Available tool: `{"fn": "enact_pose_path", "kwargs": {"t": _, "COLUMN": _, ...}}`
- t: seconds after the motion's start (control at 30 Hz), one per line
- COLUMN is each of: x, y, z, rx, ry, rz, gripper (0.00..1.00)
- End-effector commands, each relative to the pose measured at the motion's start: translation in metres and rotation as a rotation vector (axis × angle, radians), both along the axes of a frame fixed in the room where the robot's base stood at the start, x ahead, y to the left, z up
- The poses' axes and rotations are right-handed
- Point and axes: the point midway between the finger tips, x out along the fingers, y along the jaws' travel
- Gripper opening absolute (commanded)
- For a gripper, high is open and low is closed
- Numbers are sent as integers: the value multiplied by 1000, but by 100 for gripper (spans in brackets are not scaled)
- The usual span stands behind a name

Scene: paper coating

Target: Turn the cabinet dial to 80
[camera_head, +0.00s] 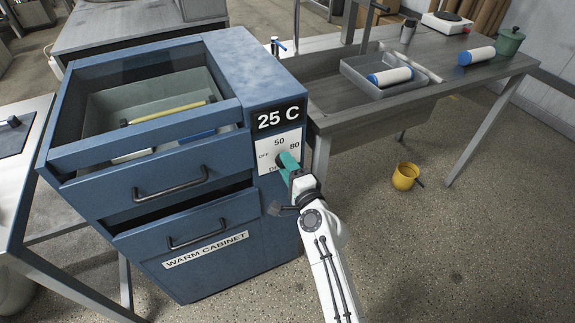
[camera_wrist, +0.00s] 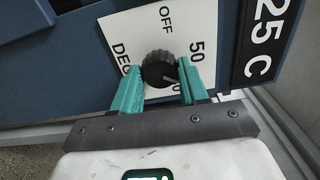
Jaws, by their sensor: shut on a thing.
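The blue warm cabinet (camera_head: 262,75) has a white dial plate marked OFF, 50, 80 and DEG on its right front. The black dial (camera_wrist: 160,66) sits on this plate (camera_wrist: 128,32). My gripper (camera_head: 287,163) has its teal fingers on either side of the dial and is shut on it. In the wrist view, a pale mark on the dial points to the lower right, past the 50; a finger partly covers the label there. In the head view, my gripper hides most of the dial. A display (camera_head: 279,117) above the plate reads 25 C.
The cabinet's upper drawer (camera_head: 165,190) stands open, with a yellow rod (camera_head: 168,113) over it. The lower drawer (camera_head: 190,228) is slightly open. A grey table (camera_head: 440,85) with a tray and rollers stands right. A yellow pot (camera_head: 404,178) is on the otherwise clear floor.

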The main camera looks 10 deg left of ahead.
Motion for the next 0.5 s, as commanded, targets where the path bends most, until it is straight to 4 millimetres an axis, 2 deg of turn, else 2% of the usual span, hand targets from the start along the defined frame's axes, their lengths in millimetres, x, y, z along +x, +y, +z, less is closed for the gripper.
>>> {"fn": "enact_pose_path", "kwargs": {"t": 0.5, "x": 0, "y": -1, "z": -1, "rx": 372, "ry": 255, "rz": -2, "gripper": 13}}
